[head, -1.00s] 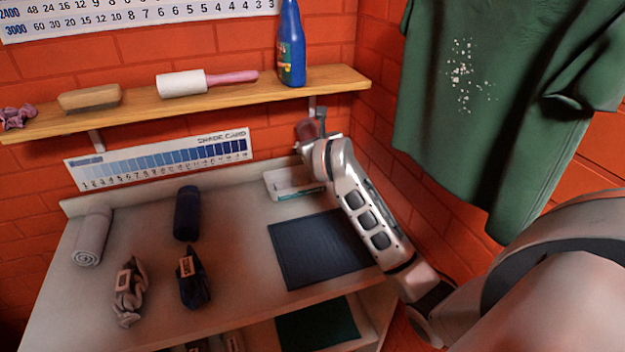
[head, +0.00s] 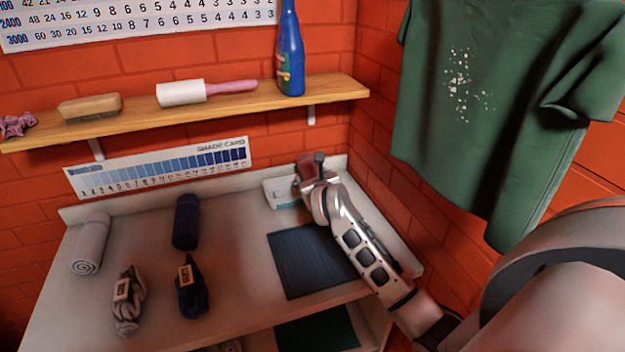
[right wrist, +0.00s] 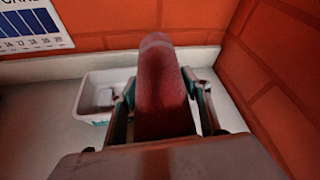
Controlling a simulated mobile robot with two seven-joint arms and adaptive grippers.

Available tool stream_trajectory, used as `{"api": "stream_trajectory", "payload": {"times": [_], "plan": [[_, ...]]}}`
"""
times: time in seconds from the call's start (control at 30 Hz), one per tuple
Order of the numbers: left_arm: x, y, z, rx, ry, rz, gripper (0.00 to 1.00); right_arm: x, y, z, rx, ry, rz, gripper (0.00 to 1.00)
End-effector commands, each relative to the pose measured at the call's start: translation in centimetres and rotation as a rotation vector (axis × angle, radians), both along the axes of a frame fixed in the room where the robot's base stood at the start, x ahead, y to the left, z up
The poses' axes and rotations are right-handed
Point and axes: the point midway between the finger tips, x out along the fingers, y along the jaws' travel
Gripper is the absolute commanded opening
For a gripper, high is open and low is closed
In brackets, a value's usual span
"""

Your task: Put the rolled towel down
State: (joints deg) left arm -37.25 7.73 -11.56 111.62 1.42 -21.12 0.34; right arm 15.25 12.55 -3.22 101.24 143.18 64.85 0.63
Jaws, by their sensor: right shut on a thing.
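My right gripper (head: 312,172) is shut on a dark red rolled towel (right wrist: 160,88), whose rounded end points away from the wrist in the right wrist view. A green-blue finger pad shows on each side of the roll. In the head view the red roll (head: 308,166) is partly hidden by my gripper and sits over the back right of the worktop (head: 235,240), beside the white tray (head: 281,193). I cannot tell whether it touches the worktop. A grey roll (head: 90,246) and a navy roll (head: 186,222) lie on the left. My left gripper is not in view.
A dark ribbed mat (head: 305,262) lies in front of the tray. Two tied bundles, grey (head: 128,300) and navy (head: 191,288), lie at front left. A wooden shelf (head: 225,101) with a blue bottle (head: 290,50) is above. Brick walls close the back and right.

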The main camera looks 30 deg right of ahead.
Motion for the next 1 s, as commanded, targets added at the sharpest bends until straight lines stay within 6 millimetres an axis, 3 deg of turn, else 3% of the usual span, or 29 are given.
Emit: {"api": "stream_trajectory", "payload": {"times": [0.53, 0.57, 0.6, 1.0], "plan": [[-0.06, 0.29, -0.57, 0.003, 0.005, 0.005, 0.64, 0.04, 0.00, -1.09, -0.001, -0.003, 0.001, 0.21], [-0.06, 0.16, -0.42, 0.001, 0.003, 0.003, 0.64, 0.02, 0.00, -1.04, -0.001, -0.002, 0.000, 0.56], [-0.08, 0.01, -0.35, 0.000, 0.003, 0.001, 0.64, 0.03, 0.00, -1.00, -0.001, -0.002, 0.000, 0.65], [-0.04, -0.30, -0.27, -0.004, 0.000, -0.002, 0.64, -0.07, 0.05, -0.94, -0.001, -0.002, 0.000, 0.65]]}}
